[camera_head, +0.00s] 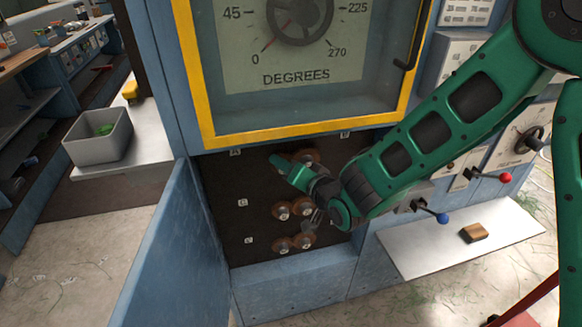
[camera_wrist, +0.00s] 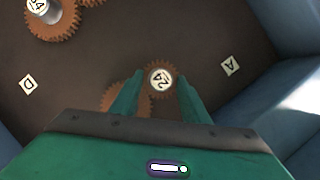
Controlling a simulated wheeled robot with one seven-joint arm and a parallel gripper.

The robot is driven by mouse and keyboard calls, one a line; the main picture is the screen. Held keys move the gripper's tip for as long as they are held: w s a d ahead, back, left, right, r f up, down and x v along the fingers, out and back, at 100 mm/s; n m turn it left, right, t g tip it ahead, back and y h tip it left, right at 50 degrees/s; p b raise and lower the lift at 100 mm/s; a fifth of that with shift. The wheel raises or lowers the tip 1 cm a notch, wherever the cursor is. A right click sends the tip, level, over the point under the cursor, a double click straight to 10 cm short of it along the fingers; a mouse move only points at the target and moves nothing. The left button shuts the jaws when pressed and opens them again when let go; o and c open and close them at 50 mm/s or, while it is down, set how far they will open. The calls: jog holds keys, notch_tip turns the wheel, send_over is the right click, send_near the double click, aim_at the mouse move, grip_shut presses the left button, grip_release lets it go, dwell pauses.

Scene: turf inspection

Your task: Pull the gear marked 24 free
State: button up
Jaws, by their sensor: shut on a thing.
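The gear marked 24 (camera_wrist: 160,82) is an orange-brown toothed wheel with a pale numbered cap, near the plate lettered A (camera_wrist: 231,66) on the dark panel. My gripper (camera_wrist: 158,88) is shut on it, with one green finger on each side. In the head view my gripper (camera_head: 284,165) reaches the top row of gears and covers most of the left one. Another orange gear (camera_wrist: 115,100) lies close by, partly hidden behind a finger. I cannot tell whether gear 24 still touches the panel.
More gear pairs sit in the middle row (camera_head: 283,211) and lower row (camera_head: 283,244). A yellow-framed dial window (camera_head: 290,135) is just above. An open blue door (camera_head: 160,255) stands left. A grey bin (camera_head: 98,142) rests on a side shelf; a wooden block (camera_head: 474,233) lies on the right shelf.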

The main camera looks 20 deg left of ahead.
jog(key=o, duration=0.3)
jog(key=shift+c, duration=1.3)
jog(key=shift+s+f, duration=0.1)
jog(key=shift+s, duration=0.1)
jog(key=shift+s+d, duration=0.25)
jog(key=shift+s, duration=0.05)
jog(key=shift+s+d, duration=0.35)
jog(key=shift+s, duration=0.15)
jog(key=shift+s+d, duration=0.45)
jog(key=shift+s, duration=0.25)
jog(key=shift+s+d, duration=0.4)
jog(key=shift+s, duration=0.35)
jog(key=shift+s+d, duration=0.45)
jog(key=shift+s, duration=0.25)
